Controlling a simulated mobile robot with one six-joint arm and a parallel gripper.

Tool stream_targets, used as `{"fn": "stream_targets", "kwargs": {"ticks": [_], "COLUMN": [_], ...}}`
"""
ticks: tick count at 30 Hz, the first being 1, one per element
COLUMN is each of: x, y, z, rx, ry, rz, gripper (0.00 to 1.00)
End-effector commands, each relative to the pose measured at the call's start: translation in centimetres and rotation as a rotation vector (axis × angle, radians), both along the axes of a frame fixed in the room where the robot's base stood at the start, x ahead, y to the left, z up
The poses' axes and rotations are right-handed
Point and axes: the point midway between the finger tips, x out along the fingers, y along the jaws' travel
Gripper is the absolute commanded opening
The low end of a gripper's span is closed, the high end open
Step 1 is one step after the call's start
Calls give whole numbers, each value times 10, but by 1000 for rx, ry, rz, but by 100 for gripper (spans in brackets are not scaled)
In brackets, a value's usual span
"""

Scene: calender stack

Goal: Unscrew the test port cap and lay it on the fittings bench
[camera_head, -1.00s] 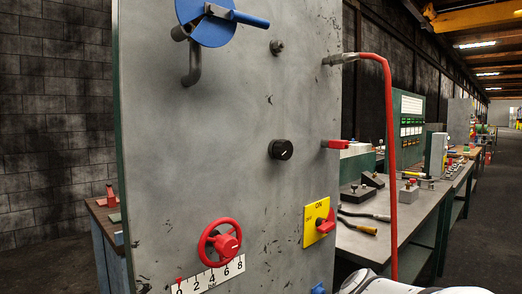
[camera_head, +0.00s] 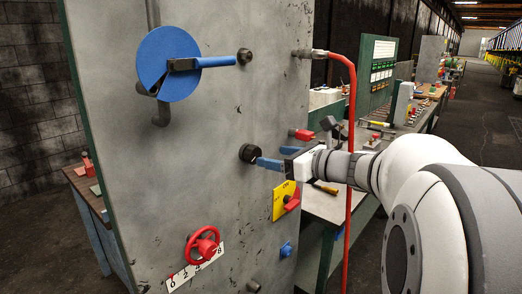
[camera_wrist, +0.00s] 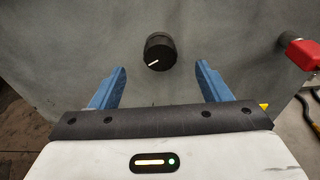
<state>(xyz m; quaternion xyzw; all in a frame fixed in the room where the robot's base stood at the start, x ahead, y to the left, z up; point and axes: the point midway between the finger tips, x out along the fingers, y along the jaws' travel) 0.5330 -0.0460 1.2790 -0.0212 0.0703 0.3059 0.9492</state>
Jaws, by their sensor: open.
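A round black knob-like cap (camera_head: 248,153) with a white line on its face sticks out of the grey panel. It also shows ahead of my fingers in the wrist view (camera_wrist: 160,52). My gripper (camera_head: 263,162) has its blue fingers pointing at this black piece. In the wrist view my gripper (camera_wrist: 161,68) is open and empty, with the piece in front of the gap, apart from both fingers. A small dark fitting (camera_head: 245,56) sits higher on the panel; I cannot tell which is the test port cap. A grey-topped bench (camera_head: 322,207) stands behind the panel on the right.
A red hose (camera_head: 351,120) hangs right of the panel, close to my arm. A blue lever disc (camera_head: 165,75), red handwheel (camera_head: 203,246), yellow switch plate (camera_head: 280,205) and red fitting (camera_head: 302,134) also project. Another bench (camera_head: 83,186) stands at left.

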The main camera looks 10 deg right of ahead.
Motion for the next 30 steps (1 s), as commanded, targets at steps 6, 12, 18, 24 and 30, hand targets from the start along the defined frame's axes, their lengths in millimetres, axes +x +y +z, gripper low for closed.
{"fn": "stream_targets", "kwargs": {"ticks": [6, 12, 18, 24, 30], "x": [28, 47, 53, 53, 53], "y": [22, 36, 40, 40, 40], "z": [-6, -9, -11, -11, -11], "rx": [-1, -2, -3, -3, -3], "ry": [2, 1, 0, 0, 0], "rz": [5, 5, 3, 3, 3], "gripper": [70, 70, 70, 70, 54]}}
